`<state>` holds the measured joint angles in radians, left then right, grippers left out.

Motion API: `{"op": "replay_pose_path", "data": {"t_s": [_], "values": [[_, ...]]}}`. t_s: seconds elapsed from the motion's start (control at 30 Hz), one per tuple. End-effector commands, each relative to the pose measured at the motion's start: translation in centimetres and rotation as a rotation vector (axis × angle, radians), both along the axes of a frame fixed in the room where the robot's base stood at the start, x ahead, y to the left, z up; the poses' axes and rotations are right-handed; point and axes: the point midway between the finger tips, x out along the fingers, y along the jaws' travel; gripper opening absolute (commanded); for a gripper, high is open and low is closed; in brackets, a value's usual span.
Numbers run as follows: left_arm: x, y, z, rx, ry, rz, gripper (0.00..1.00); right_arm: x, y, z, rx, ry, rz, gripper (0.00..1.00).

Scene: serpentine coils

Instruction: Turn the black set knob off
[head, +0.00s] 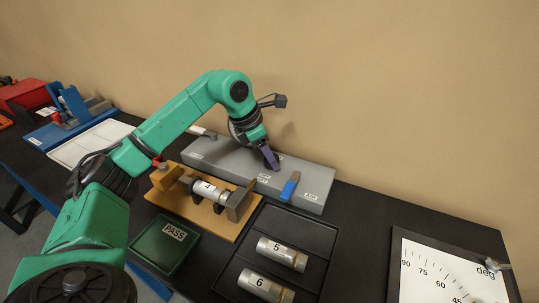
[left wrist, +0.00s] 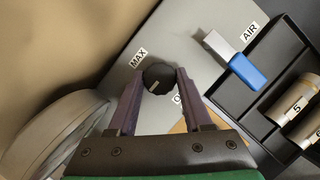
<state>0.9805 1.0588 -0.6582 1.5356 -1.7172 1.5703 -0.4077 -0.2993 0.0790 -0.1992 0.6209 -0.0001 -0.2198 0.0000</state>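The black set knob (left wrist: 158,78) is a round knob on the grey panel (left wrist: 205,72). A light pointer mark shows on its face, and a MAX label (left wrist: 138,58) lies beside it. My left gripper (left wrist: 160,74) has one finger on each side of the knob, with no clear gap, and looks shut on it. Another label near the right finger is partly hidden. In the head view my left gripper (head: 272,166) reaches down to the grey panel (head: 222,156) and hides the knob. My right gripper is not in view.
A blue-handled lever (head: 290,186) labelled AIR stands right of the gripper. A wooden fixture (head: 228,229) holding a metal cylinder (head: 210,191), a green PASS tray (head: 150,246) and a black tray (head: 318,237) with cylinders lie in front. An angle board (head: 424,285) is at right.

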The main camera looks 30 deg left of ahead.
Motion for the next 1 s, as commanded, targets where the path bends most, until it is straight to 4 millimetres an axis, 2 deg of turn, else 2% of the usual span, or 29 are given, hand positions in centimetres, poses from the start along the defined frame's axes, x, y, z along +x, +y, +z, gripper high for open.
{"op": "replay_pose_path", "data": {"t_s": [0.27,0.47,1.0], "values": [[0.00,0.05,0.07,0.002,-0.001,0.024,0.00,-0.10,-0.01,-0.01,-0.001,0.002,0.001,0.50],[-0.04,0.02,0.10,0.002,-0.002,0.104,0.00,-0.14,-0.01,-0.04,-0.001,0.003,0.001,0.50],[-0.10,-0.30,0.16,0.001,-0.005,0.566,0.00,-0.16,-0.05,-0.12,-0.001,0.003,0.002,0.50]]}}
